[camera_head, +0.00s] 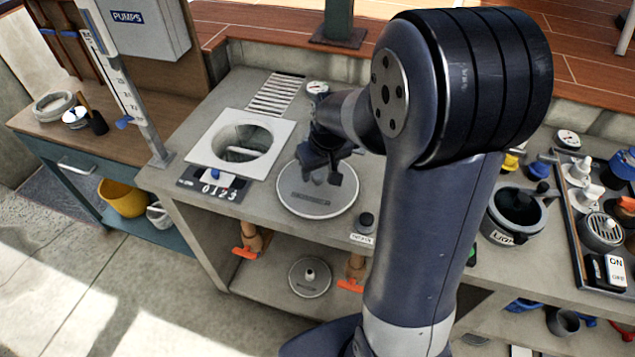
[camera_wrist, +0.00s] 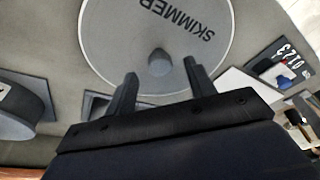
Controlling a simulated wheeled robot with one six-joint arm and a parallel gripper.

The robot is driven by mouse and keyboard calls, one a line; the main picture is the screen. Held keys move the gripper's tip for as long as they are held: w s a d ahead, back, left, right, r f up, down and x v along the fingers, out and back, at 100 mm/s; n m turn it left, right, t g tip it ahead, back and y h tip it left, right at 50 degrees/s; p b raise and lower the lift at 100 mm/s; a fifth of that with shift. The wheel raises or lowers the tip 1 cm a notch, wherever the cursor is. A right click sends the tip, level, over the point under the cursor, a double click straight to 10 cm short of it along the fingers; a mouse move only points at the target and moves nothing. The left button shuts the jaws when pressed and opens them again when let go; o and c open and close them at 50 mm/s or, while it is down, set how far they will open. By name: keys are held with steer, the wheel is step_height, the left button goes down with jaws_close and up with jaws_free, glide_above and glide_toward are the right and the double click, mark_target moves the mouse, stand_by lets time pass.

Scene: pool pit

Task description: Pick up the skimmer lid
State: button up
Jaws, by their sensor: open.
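The skimmer lid (camera_head: 317,201) is a round, pale grey disc lying flat on the concrete counter in the head view. In the wrist view the lid (camera_wrist: 190,22) carries the word SKIMMER and a small dark knob (camera_wrist: 160,62) near its middle. My gripper (camera_head: 329,178) is over the lid, partly hiding it. In the wrist view its two fingers (camera_wrist: 160,82) are open and spread apart, with the knob between or just beyond their tips. I cannot tell the exact height of the fingertips above the lid.
A square white skimmer opening (camera_head: 278,135) lies left of the lid, with a number strip (camera_head: 212,188) before it. Another round lid (camera_head: 310,279) lies on the lower shelf.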

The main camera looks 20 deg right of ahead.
steer(key=shift+x, duration=0.95)
jaws_close()
